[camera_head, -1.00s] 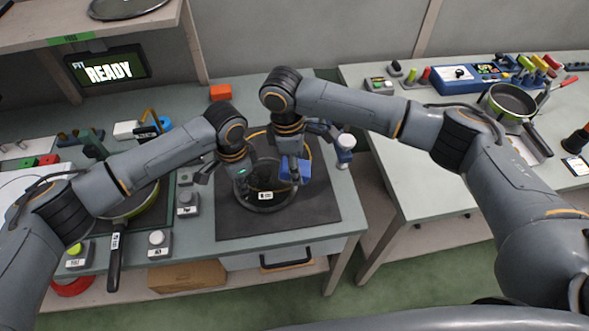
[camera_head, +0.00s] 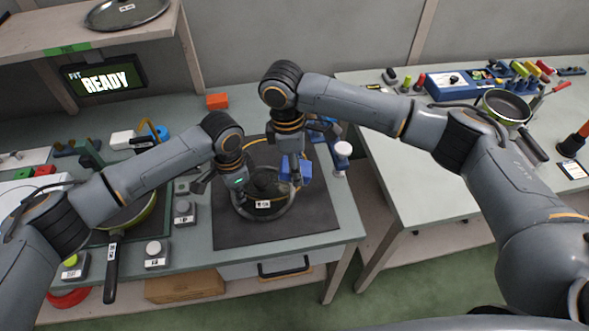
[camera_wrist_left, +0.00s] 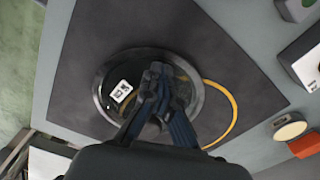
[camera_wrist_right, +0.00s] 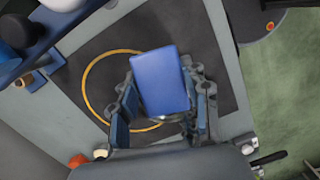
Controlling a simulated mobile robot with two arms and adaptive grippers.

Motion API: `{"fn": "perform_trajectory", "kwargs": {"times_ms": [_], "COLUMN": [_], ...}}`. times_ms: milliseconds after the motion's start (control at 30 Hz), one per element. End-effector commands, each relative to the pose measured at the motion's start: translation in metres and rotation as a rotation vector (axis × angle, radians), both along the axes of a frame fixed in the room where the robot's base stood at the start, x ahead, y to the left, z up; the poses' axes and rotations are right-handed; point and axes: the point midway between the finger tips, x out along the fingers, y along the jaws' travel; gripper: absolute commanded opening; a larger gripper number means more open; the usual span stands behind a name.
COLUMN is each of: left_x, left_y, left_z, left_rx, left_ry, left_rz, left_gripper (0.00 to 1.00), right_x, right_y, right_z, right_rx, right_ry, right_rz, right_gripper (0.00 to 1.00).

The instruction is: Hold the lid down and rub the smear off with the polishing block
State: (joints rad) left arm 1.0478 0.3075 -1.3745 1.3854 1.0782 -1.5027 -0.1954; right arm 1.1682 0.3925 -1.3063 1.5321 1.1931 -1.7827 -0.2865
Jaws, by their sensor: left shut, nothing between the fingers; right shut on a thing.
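The round lid (camera_head: 262,208), with a metal rim and a white label, lies on the dark mat (camera_head: 321,217). It also shows in the left wrist view (camera_wrist_left: 105,118). My left gripper (camera_wrist_left: 157,72) is shut and empty, its fingertips over the middle of the lid; I cannot tell whether they touch it. My right gripper (camera_wrist_right: 160,106) is shut on the blue polishing block (camera_wrist_right: 160,80), which in the head view (camera_head: 303,171) is at the lid's far right side. Whether the block touches the lid is unclear. I cannot make out the smear.
A pan (camera_head: 135,220) and grey button boxes (camera_head: 184,212) stand left. The mat's front is clear. A screen (camera_head: 105,82) reads READY.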

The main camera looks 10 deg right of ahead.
Motion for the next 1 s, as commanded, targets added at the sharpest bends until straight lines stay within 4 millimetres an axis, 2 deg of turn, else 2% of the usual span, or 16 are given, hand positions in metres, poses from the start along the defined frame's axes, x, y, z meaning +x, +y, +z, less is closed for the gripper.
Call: {"fn": "perform_trajectory", "kwargs": {"times_ms": [33, 333, 800, 1000], "left_x": [-0.003, -0.003, -0.003, -0.003], "left_y": [0.001, 0.001, 0.001, 0.001], "left_z": [-0.006, -0.006, -0.006, -0.006], "left_rx": [0.005, 0.005, 0.005, 0.005], "left_ry": [0.008, 0.008, 0.008, 0.008], "left_rz": [0.000, 0.000, 0.000, 0.000], "left_gripper": [0.00, 0.00, 0.00, 0.00], "right_x": [0.000, 0.000, 0.002, 0.002], "right_y": [0.000, 0.002, 0.015, 0.017], "right_z": [-0.001, -0.008, -0.054, -0.063], "right_rx": [0.000, 0.000, 0.001, 0.000], "right_ry": [0.000, 0.004, 0.020, 0.021], "right_rz": [0.000, 0.001, 0.005, 0.007], "right_gripper": [0.17, 0.17, 0.17, 0.17]}}
